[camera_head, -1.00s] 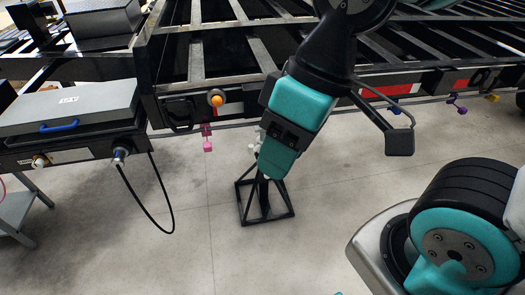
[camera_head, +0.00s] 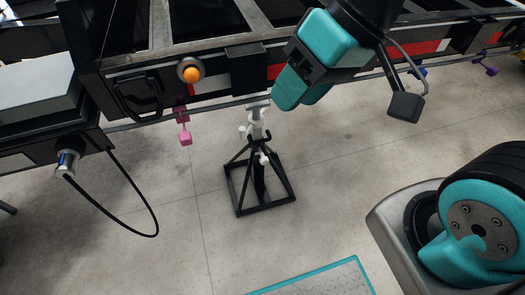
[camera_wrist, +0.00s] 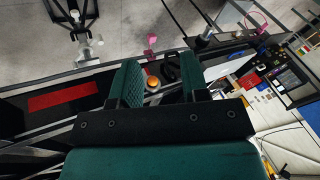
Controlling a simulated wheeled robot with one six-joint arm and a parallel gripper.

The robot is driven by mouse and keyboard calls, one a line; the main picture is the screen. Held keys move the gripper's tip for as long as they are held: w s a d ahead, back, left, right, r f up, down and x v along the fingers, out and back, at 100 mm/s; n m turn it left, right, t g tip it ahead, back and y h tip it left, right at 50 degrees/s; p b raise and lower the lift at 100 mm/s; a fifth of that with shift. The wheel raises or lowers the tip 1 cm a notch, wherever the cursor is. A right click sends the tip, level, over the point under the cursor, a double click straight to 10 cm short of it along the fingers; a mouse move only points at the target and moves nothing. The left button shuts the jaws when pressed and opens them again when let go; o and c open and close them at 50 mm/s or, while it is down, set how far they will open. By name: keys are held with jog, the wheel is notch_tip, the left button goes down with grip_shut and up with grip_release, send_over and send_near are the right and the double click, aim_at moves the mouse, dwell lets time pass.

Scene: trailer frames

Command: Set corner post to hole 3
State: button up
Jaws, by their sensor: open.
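A pale grey post with small white handles (camera_head: 257,128) stands upright under the trailer frame's edge, on a black open stand (camera_head: 266,208) on the floor. It may be the corner post; its holes are too small to tell. It also shows in the wrist view (camera_wrist: 82,48). My gripper (camera_head: 283,92), teal, is above and to the right of the post in the head view, apart from it. In the wrist view, my gripper (camera_wrist: 160,75) has its two fingers spread, with nothing held. An orange round part (camera_wrist: 153,84) shows behind the gap between them.
The trailer frame (camera_head: 235,72) spans the upper view, with an orange lamp (camera_head: 190,72) on its side. A black cable (camera_head: 150,215) loops at left. A teal-edged plate (camera_head: 325,282) lies in front; floor around the stand is clear.

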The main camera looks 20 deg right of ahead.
jog(key=w+f+m+t+y+b, duration=0.1)
jog(key=w+f+m+t+b, duration=0.15)
jog(key=f+b, duration=0.65)
jog(key=w+f+m+t+y+b, duration=0.1)
jog(key=w+f+m+b, duration=0.25)
jog(key=f+b, duration=0.55)
jog(key=m+t+h+b, duration=0.2)
jog(key=m+t+b, duration=0.95)
jog(key=b, duration=2.15)
send_near(261, 141)
jog(key=shift+m+g, duration=0.75)
jog(key=shift+g, duration=0.15)
jog(key=p+x, duration=0.2)
jog(key=x, duration=0.1)
jog(key=p+x, duration=0.2)
jog(key=x, duration=0.1)
jog(key=p+x, duration=0.3)
jog(key=x, duration=0.1)
jog(key=shift+w+d+r, duration=0.2)
jog(key=shift+w+r, duration=0.1)
jog(key=shift+r, duration=0.1)
jog(key=shift+c, duration=0.2)
grip_shut()
